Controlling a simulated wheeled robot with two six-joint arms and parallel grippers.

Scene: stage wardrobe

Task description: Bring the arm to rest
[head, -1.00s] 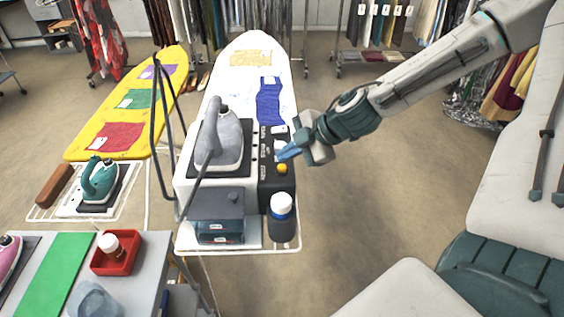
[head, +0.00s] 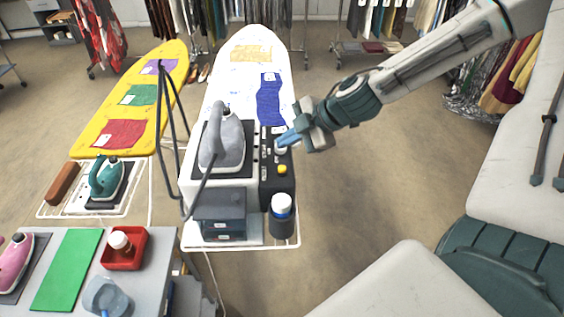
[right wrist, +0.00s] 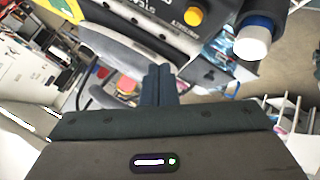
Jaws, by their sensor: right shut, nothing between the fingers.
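My right gripper (head: 284,142) is shut and empty. In the head view its blue fingertips are at the upper right part of the black control panel (head: 270,190) of the steam station; whether they touch it I cannot tell. In the right wrist view the shut fingers (right wrist: 157,84) point at the station's side. A grey iron (head: 222,145) rests on the station's top. A yellow button (head: 282,169) is on the panel and also shows in the right wrist view (right wrist: 193,17). My left gripper is out of view.
A white-capped bottle (head: 282,218) stands at the station's front right corner. The white ironing board (head: 250,85) and a yellow board (head: 150,80) extend behind. A grey table (head: 140,290) with a red tray (head: 124,262) is at lower left. Open floor (head: 390,170) lies to the right.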

